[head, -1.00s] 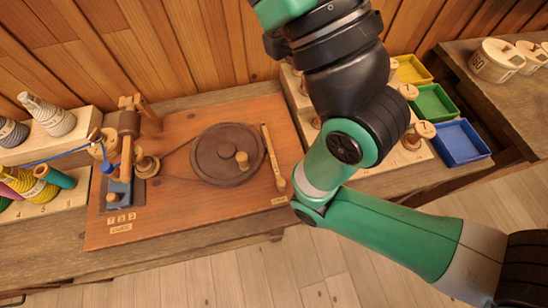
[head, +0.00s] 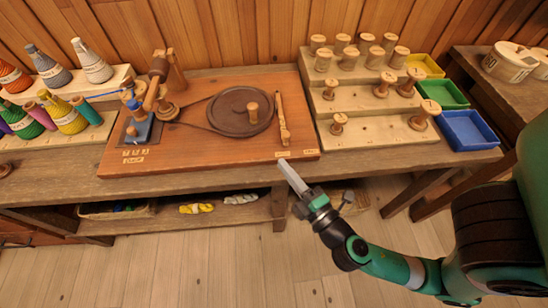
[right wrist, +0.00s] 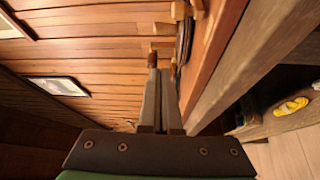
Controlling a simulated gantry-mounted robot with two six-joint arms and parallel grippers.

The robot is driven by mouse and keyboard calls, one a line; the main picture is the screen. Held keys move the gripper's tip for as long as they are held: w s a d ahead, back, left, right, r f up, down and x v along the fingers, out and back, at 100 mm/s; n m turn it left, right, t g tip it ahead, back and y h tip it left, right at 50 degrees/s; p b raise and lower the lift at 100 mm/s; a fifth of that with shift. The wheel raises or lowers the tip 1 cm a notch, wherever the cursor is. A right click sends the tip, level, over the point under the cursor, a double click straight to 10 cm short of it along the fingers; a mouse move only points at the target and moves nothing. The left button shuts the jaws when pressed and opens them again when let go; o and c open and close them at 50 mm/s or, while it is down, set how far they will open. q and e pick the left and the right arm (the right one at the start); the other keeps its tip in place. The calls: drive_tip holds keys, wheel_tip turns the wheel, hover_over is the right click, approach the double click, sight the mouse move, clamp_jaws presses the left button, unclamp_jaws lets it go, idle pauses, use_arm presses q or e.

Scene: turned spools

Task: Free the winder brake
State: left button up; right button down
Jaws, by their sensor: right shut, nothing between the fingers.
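The winder is a brown wooden board (head: 205,150) on the bench with a dark round wheel (head: 228,112) that has an upright peg handle (head: 253,112). A belt runs from the wheel to the spindle parts on the left (head: 166,110). The slim wooden brake lever (head: 282,118) lies just right of the wheel, its near end close to a small label. My right gripper (head: 283,163) is shut and empty, in front of the board's near edge below the lever, apart from it. Its closed fingers show in the right wrist view (right wrist: 161,82). My left gripper is not in view.
Stepped racks with wooden spools (head: 380,90) stand on the right, beside yellow, green and blue trays (head: 470,130). Thread cones (head: 90,62) stand on the left rack. A shelf (head: 160,218) with yarn lies under the bench. The floor in front is free.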

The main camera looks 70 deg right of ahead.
drive_tip(key=shift+s+d+f, duration=0.1)
drive_tip(key=shift+s+f, duration=0.1)
drive_tip(key=shift+f, duration=0.3)
drive_tip(key=shift+s+d+f, duration=0.1)
drive_tip(key=shift+s+f, duration=0.1)
drive_tip(key=shift+f, duration=0.3)
drive_tip(key=p+x, duration=0.2)
drive_tip(key=x, duration=0.8)
drive_tip(key=shift+w+d, duration=0.1)
drive_tip(key=shift+w, duration=0.05)
drive_tip(key=s, duration=0.1)
drive_tip(key=s+d+p, duration=0.2)
drive_tip(key=shift+s+f, duration=0.3)
drive_tip(key=shift+f, duration=0.05)
drive_tip(key=shift+w, duration=0.1)
